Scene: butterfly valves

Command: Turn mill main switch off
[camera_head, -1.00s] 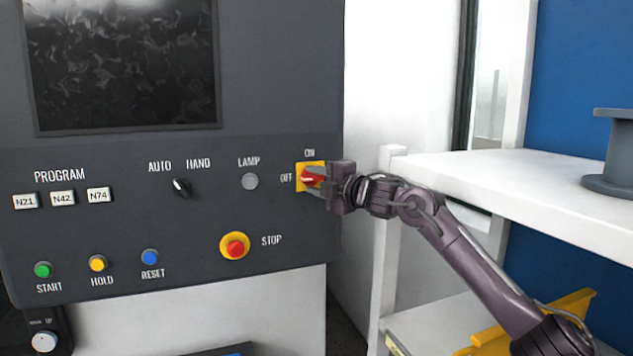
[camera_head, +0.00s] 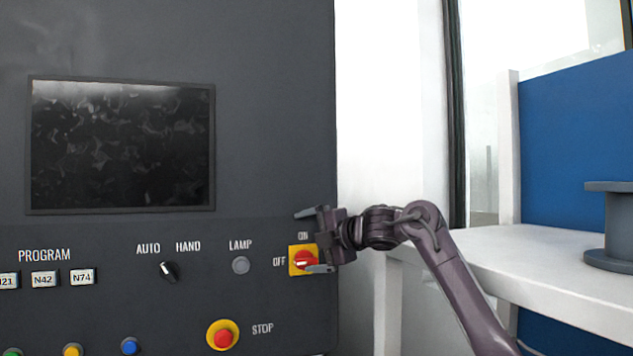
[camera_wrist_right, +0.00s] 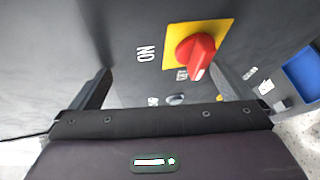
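The main switch is a red rotary knob (camera_head: 303,258) on a yellow square plate, with ON above it and OFF to its left on the dark mill panel (camera_head: 120,232). Its handle lies horizontal, its white mark toward OFF. In the right wrist view the red knob (camera_wrist_right: 195,50) is clear of the fingers, its handle toward the partly covered label below it. My right gripper (camera_head: 313,240) is open and empty, fingers wide apart, one above the plate and one in front of its lower right part. My left gripper is not in view.
The yellow-ringed red STOP button (camera_head: 223,334) sits below left of the switch. The AUTO/HAND selector (camera_head: 169,271) and LAMP button (camera_head: 240,265) are to the left. A white shelf (camera_head: 540,275) with a grey flanged part (camera_head: 612,225) stands at the right.

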